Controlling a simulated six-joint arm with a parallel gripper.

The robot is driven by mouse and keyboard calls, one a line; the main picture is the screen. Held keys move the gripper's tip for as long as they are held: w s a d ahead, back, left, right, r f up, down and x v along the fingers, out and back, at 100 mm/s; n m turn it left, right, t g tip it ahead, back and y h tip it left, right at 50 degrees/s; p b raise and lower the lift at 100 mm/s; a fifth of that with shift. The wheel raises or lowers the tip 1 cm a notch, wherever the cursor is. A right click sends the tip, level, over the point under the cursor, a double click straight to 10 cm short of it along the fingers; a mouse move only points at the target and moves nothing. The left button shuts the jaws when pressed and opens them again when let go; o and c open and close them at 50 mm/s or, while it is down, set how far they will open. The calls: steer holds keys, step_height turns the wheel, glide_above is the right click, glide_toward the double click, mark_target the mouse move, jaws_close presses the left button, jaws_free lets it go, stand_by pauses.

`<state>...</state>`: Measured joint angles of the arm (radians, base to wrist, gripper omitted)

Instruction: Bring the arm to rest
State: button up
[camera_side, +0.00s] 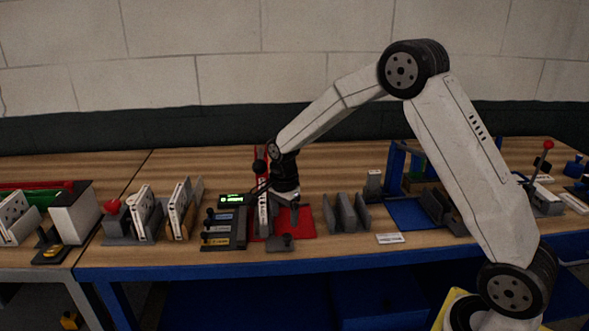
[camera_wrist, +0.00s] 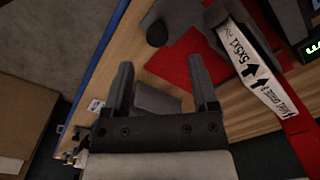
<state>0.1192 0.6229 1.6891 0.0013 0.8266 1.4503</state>
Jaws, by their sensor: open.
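My gripper (camera_wrist: 161,63) is open and empty in the wrist view, its two dark fingers well apart. In the side view my gripper (camera_side: 268,190) points down over the red mat (camera_side: 307,222), partly hidden by dark parts. A white boxed filter with printed arrows and size text (camera_wrist: 254,78) stands in a dark grey fixture, outside the jaws and right of the right finger. The same filter shows edge-on in the side view (camera_side: 264,214). Whether the gripper touches it there I cannot tell.
A grey slotted holder (camera_side: 346,214) stands right of the mat. A box with a green display (camera_side: 232,200) and racked filters (camera_side: 180,208) are at left. A blue-framed stand (camera_side: 394,170) is at right. A white card (camera_side: 390,238) lies near the table's front edge.

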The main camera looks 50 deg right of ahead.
steer(key=shift+r, duration=0.85)
steer(key=shift+s, duration=0.1)
steer(key=shift+s+a+r+n, duration=0.1)
steer(key=shift+s+a+n, duration=0.15)
steer(key=shift+s+n, duration=0.2)
steer(key=s+a+n+t, duration=0.1)
steer(key=s+a+n, duration=0.1)
steer(key=s+n, duration=0.6)
steer(key=s+a+n+t, duration=0.1)
steer(key=s+a+n, duration=0.2)
steer(key=s+n, duration=0.6)
steer(key=shift+s+t, duration=0.3)
steer(key=shift+s, duration=0.5)
